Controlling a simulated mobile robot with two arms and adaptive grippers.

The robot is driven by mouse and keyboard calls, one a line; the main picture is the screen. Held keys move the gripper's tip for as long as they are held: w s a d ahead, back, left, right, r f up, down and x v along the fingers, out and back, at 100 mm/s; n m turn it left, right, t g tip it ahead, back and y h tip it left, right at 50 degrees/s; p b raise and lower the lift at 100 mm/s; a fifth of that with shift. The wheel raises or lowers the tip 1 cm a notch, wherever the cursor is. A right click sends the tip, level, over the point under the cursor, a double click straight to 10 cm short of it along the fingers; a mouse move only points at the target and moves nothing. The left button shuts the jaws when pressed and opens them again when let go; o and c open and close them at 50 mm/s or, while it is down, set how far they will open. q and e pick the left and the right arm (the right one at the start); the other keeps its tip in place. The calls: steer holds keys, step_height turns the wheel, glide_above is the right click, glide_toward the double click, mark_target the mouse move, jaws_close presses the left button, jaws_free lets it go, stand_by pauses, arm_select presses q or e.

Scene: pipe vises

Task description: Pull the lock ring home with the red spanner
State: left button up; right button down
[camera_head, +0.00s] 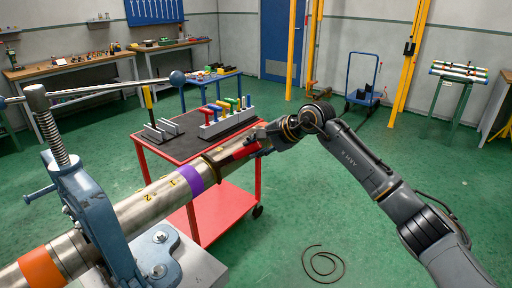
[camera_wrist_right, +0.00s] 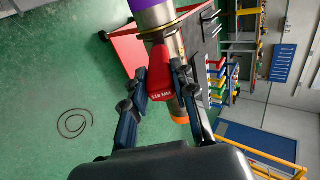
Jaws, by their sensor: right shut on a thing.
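A steel pipe (camera_head: 146,205) with a purple band (camera_head: 188,180) and an orange band runs up to the right from the blue vise (camera_head: 92,215). A brass-coloured ring, which looks like the lock ring (camera_head: 212,165), sits around the pipe just past the purple band; it also shows in the right wrist view (camera_wrist_right: 176,22). The red spanner (camera_head: 240,151) lies along the pipe beyond the ring. My right gripper (camera_head: 262,142) is shut on it. In the right wrist view the spanner (camera_wrist_right: 160,82) is between the fingers; its jaw's fit on the ring is unclear.
A red cart (camera_head: 222,207) stands under the pipe's far end, with a grey rack (camera_head: 228,122) of coloured-handled tools on top. The vise's handle bar (camera_head: 95,91) sticks out above the pipe. A coiled cable (camera_head: 323,264) lies on otherwise open green floor.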

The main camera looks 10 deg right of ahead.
steer(key=shift+w+a+f, duration=0.2)
steer(key=shift+w+a, duration=0.05)
steer(key=shift+w, duration=0.05)
stand_by(0.5)
steer(key=shift+w+a+r+p, duration=0.1)
steer(key=shift+w+r+p, duration=0.05)
steer(key=shift+r+p, duration=0.3)
steer(key=r+p, duration=0.1)
steer(key=p, duration=0.1)
steer(key=w+a+r+g+p, duration=0.1)
steer(key=p, duration=0.1)
steer(key=shift+w+a+h, duration=0.2)
steer(key=shift+w+h, duration=0.05)
steer(key=shift+h, duration=0.15)
steer(key=shift+w+a+r+p, duration=0.1)
steer(key=shift+w+a+p, duration=0.05)
steer(key=shift+w+p, duration=0.15)
